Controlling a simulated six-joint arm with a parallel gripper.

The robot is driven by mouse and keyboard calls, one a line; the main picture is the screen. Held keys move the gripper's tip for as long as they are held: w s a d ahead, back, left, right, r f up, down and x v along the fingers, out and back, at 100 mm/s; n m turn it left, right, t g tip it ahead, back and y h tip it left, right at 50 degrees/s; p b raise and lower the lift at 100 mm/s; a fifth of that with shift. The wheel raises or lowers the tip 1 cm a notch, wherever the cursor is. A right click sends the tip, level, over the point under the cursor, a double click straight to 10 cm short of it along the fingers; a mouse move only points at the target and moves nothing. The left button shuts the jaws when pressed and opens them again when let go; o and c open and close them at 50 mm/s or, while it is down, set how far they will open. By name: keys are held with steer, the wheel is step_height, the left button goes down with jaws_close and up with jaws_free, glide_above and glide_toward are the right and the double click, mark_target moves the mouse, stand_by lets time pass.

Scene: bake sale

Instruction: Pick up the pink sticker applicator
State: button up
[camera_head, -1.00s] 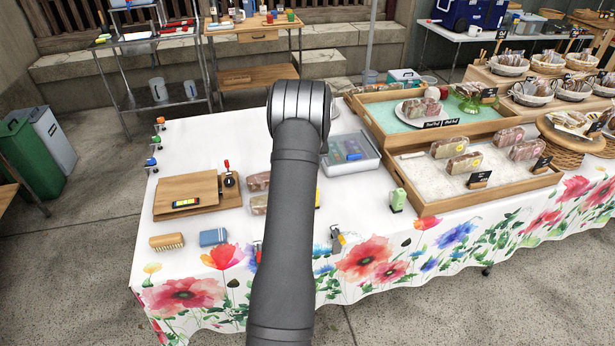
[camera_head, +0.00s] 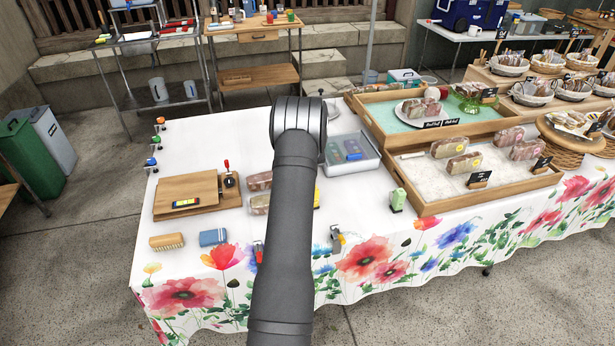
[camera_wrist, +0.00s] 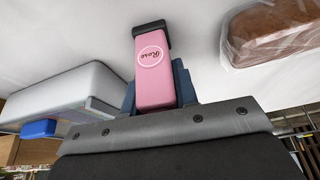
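The pink sticker applicator (camera_wrist: 153,78) shows in the wrist view, with a round white "Rose" label and a black end piece. That view looks upside down, with the white tablecloth at the top. The dark fingers of my gripper (camera_wrist: 158,90) lie close along both sides of the pink body. I cannot tell whether they press on it, or whether its black end touches the cloth. In the head view my arm hides the gripper and the pink applicator.
A clear-sided tray (camera_head: 372,168) with small items stands right of my wrist; it also shows in the wrist view (camera_wrist: 85,82). A green applicator (camera_head: 398,200) stands by a wooden display tray (camera_head: 430,208).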

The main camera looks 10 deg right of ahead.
steer(key=c, duration=0.4)
steer(key=shift+c, duration=0.2)
steer(key=shift+r, duration=0.1)
steer(key=shift+r, duration=0.3)
steer(key=r, duration=0.3)
steer(key=shift+s+d+r, duration=0.15)
steer(key=shift+d+r, duration=0.05)
steer(key=shift+r, duration=0.2)
steer(key=s+d+r, duration=0.6)
steer(key=s+d, duration=0.1)
steer(key=s, duration=0.1)
steer(key=shift+s+d+r, duration=0.2)
